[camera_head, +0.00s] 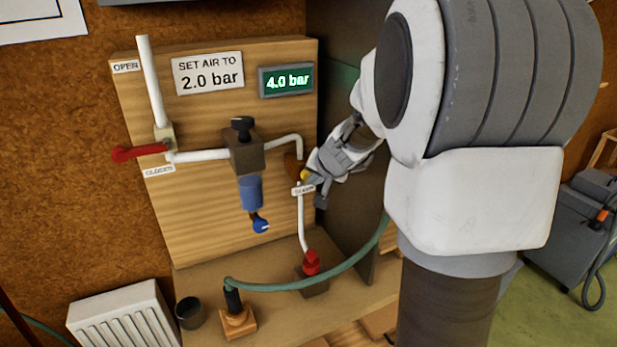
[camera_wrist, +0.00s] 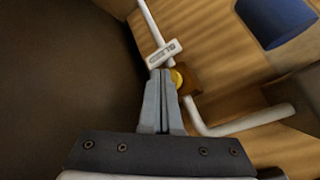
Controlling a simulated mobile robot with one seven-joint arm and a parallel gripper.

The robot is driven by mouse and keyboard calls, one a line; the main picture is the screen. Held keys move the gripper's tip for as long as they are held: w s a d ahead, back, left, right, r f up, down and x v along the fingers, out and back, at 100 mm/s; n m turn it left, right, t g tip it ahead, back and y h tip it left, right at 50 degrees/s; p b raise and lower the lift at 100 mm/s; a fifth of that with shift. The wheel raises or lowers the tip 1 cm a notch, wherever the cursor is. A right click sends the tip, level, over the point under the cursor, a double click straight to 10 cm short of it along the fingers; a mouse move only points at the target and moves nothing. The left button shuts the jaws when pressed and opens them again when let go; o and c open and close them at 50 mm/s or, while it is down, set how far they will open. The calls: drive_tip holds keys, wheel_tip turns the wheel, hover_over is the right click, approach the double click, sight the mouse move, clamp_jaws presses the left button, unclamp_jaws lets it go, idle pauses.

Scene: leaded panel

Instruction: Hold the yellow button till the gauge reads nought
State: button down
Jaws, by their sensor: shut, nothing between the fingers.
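The yellow button (camera_head: 305,174) sits on a small brown block on the wooden panel (camera_head: 225,60), on the white pipe run. It also shows in the wrist view (camera_wrist: 177,78), just beside my fingertips. My gripper (camera_head: 314,171) is shut with nothing between its fingers. Its tips (camera_wrist: 160,73) are at the button; I cannot tell whether they touch or press it. The gauge (camera_head: 286,80) is a green display reading 4.0 bar. A small white label (camera_head: 303,190) hangs below the button, its text partly hidden.
A regulator (camera_head: 245,152) with a blue bowl stands mid-panel. A green hose (camera_head: 300,284) arcs across the bench in front, near a red fitting (camera_head: 311,262). A dark side wall stands close to my gripper.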

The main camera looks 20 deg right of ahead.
drive_tip(key=shift+w, duration=0.4)
drive_tip(key=shift+s, duration=0.1)
idle(3.1)
drive_tip(key=shift+s+b, duration=0.5)
drive_tip(key=shift+s, duration=0.4)
drive_tip(key=shift+s+d+b, duration=0.1)
drive_tip(key=shift+s+b, duration=0.95)
drive_tip(key=shift+s, duration=1.45)
